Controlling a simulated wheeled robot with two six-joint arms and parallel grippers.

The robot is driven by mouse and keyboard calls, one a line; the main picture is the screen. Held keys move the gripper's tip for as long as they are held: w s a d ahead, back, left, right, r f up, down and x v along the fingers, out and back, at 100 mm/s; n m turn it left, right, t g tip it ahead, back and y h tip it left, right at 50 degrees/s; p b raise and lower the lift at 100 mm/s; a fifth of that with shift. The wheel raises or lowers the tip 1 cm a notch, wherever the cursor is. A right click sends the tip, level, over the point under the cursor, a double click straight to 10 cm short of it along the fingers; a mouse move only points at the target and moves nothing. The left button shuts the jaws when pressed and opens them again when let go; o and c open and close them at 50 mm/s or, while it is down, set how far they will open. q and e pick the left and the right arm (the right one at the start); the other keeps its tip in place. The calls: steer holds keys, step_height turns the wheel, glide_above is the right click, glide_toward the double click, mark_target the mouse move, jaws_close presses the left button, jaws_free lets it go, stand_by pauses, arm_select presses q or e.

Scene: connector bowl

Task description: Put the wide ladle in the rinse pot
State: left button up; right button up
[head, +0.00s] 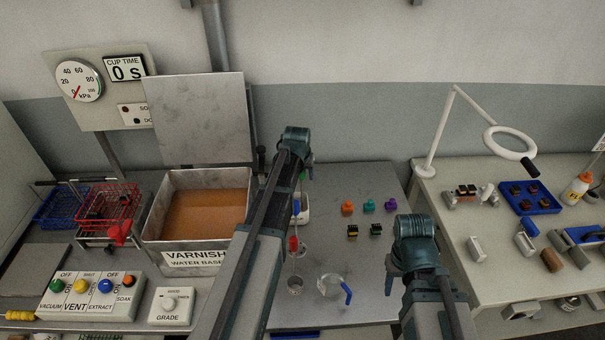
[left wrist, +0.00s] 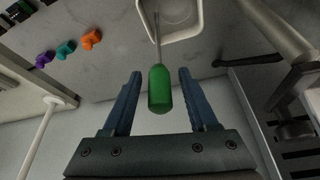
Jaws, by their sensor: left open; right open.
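In the left wrist view a tool with a green handle (left wrist: 160,90) stands between the fingers of my left gripper (left wrist: 160,74). The fingers are open, with a gap on both sides of the handle. Its thin metal shaft runs to a white tray (left wrist: 184,32), and its head is not clear. In the head view my left arm partly hides that tray (head: 305,210). Tools with a red handle (head: 293,244) and a blue handle (head: 297,208) show beside the arm. I cannot tell which tool is the wide ladle. My right gripper (head: 400,268) is open and apart from these tools.
A small round metal vessel (head: 295,285) and a clear jug with a blue handle (head: 331,286) stand on the grey table; I cannot tell which vessel is the rinse pot. Coloured connectors (head: 369,206) lie to the right. The varnish tank (head: 158,222) is left of my arm.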

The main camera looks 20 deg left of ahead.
arm_select(q)
steer(key=p+v, duration=1)
steer(key=v, duration=0.1)
steer(key=s+d+f+m+g, duration=0.1)
steer(key=s+d+m+g, duration=0.3)
steer(key=s+d, duration=1.9)
steer(key=shift+s+d+f+m+b, duration=0.25)
steer(key=shift+d+m, duration=0.2)
steer(key=shift+m, duration=0.65)
steer(key=shift+f, duration=0.1)
step_height(320, 180, down, 11)
steer(key=b, duration=1.1)
steer(key=shift+f, duration=0.1)
